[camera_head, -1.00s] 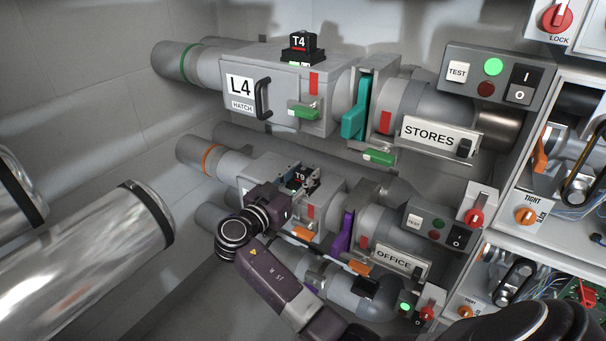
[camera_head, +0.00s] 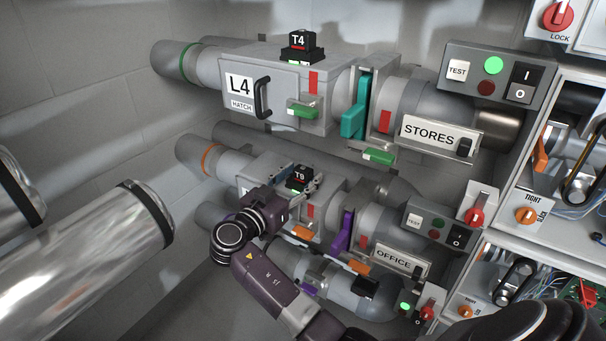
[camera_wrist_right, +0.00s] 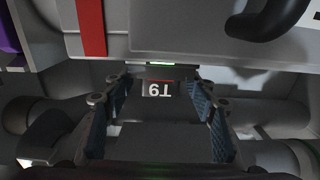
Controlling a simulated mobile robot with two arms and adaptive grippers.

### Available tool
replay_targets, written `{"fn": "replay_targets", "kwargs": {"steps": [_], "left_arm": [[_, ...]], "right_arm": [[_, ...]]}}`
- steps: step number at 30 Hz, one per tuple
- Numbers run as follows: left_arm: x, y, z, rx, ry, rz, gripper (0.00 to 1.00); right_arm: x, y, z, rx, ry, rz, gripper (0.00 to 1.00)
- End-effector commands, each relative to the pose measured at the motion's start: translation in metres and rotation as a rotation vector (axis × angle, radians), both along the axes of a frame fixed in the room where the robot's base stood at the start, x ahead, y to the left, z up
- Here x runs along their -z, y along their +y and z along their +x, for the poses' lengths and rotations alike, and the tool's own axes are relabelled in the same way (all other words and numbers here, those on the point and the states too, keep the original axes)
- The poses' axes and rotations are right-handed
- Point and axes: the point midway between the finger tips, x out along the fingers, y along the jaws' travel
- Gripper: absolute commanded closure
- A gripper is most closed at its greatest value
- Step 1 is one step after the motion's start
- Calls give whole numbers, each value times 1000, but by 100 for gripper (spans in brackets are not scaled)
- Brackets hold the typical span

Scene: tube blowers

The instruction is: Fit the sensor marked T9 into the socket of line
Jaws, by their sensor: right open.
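The T9 sensor (camera_head: 299,177) is a small black block with a red stripe. It stands on top of the grey box of the OFFICE line (camera_head: 328,196). My right gripper (camera_head: 301,181) is open, one finger on each side of it. In the right wrist view the T9 sensor (camera_wrist_right: 158,88) shows upside down between the open blue-padded fingers (camera_wrist_right: 158,104), with a gap on both sides. A green strip shows at its far edge. The socket itself is hidden beneath the sensor. My left gripper is not in view.
Above runs the STORES line (camera_head: 429,134) with hatch box L4 (camera_head: 238,84) and the T4 sensor (camera_head: 300,44). A purple lever (camera_head: 342,231) and orange latch (camera_head: 356,267) stand right of my gripper. Shiny pipes (camera_head: 85,262) fill the left. Switch panels (camera_head: 499,75) line the right.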

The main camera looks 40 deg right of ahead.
Motion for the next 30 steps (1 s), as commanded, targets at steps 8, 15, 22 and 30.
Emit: {"fn": "replay_targets", "kwargs": {"steps": [8, 15, 22, 30], "left_arm": [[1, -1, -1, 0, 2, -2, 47], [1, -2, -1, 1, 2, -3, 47], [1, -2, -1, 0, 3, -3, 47], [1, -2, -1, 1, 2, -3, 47]], "right_arm": [[1, 55, -22, -3, 1, 3, 48], [0, 90, -38, -1, 1, 2, 48], [0, 100, -42, 0, -1, 0, 48], [0, 99, -42, 0, 0, 0, 48]]}}
